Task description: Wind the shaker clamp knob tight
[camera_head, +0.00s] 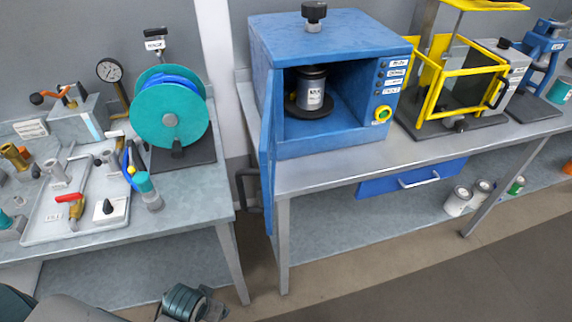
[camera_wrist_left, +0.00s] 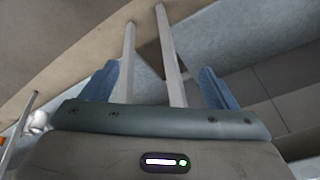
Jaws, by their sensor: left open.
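The shaker is a blue box-shaped machine (camera_head: 335,42) on the right bench in the head view. Its black clamp knob (camera_head: 314,12) stands on top on a light metal stem. Inside the open front, a labelled can (camera_head: 311,93) stands upright on a dark round plate (camera_head: 308,110). Whether a clamp plate presses on the can is unclear. My left gripper shows in the left wrist view (camera_wrist_left: 158,88), its two blue fingers apart with nothing held. It is low, away from the knob; bench legs show beyond the fingers. My right gripper is in neither view.
The shaker's blue door (camera_head: 267,150) hangs open at its left. A yellow-framed machine (camera_head: 457,75) stands to the right. The left bench holds a teal reel (camera_head: 170,117), a tray (camera_head: 85,228) and fittings. Cans (camera_head: 457,201) sit on the lower shelf. A gap separates the benches.

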